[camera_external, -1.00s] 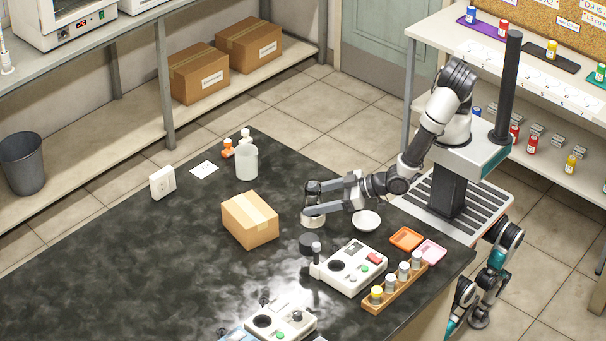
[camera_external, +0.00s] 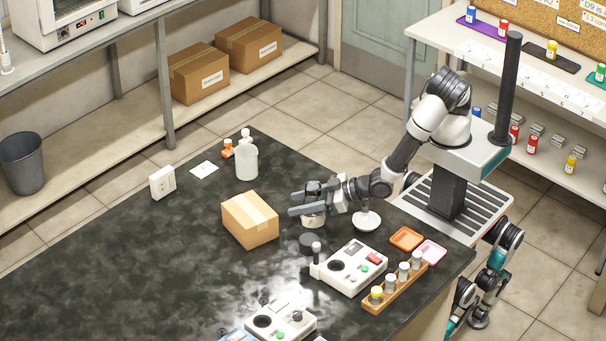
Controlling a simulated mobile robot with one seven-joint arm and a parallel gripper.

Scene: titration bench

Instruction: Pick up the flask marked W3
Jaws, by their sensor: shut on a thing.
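A small pale vessel with a dark top (camera_external: 313,220), probably a flask, stands upright at my gripper, on or just above the black bench top. My gripper (camera_external: 305,202) reaches in from the right, its fingers roughly level and pointing left. It is shut on this vessel around its upper part, and the fingers hide much of it. No marking can be read at this size, so I cannot tell whether it is W3. I cannot tell whether its base touches the bench.
A white bowl (camera_external: 366,222) sits under my wrist. A cardboard box (camera_external: 250,220) is left of my gripper. A dark round piece (camera_external: 309,243), a white device (camera_external: 350,268) and a wooden vial rack (camera_external: 396,286) stand in front. The bench's left part is mostly clear.

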